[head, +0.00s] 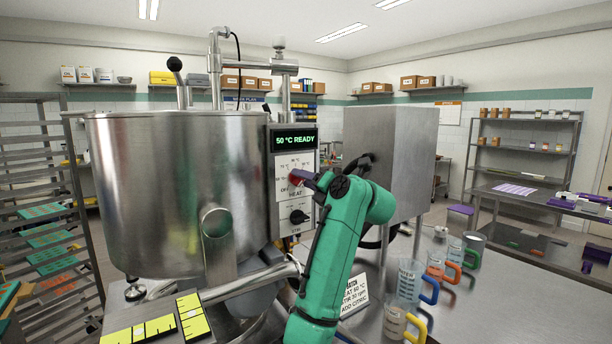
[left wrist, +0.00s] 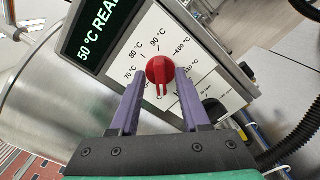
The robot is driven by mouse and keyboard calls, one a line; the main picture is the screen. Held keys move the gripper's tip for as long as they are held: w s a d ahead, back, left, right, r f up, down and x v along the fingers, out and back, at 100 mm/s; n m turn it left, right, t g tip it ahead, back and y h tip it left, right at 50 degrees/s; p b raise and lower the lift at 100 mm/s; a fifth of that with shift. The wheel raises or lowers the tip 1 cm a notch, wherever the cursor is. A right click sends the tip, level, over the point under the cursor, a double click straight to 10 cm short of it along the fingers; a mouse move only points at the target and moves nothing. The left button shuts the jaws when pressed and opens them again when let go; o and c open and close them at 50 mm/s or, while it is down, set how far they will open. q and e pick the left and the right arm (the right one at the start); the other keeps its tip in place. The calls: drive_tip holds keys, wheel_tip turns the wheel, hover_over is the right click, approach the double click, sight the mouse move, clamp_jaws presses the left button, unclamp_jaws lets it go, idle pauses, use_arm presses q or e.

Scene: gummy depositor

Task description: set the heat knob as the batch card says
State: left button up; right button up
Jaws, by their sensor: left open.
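The red heat knob (left wrist: 160,70) sits on a white dial panel in the left wrist view, with printed marks including 70, 80, 90 and 100 °C around it. In the head view the knob (head: 295,179) is partly covered by my left gripper (head: 303,177). The gripper (left wrist: 159,80) is open, its purple fingers on either side of the knob; contact cannot be told. The display (head: 295,140) reads 50 °C READY. The batch card (head: 354,297) stands on the table, partly hidden by my arm; its heat line looks like 60 °C, in small print. My right gripper is not in view.
A black stir knob (head: 299,216) is below the heat knob. The large steel kettle (head: 175,190) is left of the panel. Several measuring jugs (head: 408,282) stand right of the card. Yellow-marked plates (head: 193,316) lie at the front left. A black hose runs behind my arm.

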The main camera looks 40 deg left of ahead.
use_arm(q)
drive_tip(key=shift+a+f, duration=0.1)
drive_tip(key=c, duration=0.6)
clamp_jaws()
drive_tip(key=shift+m, duration=0.3)
drive_tip(key=m+p, duration=0.5)
drive_tip(key=m, duration=0.3)
drive_tip(key=shift+f, duration=0.1)
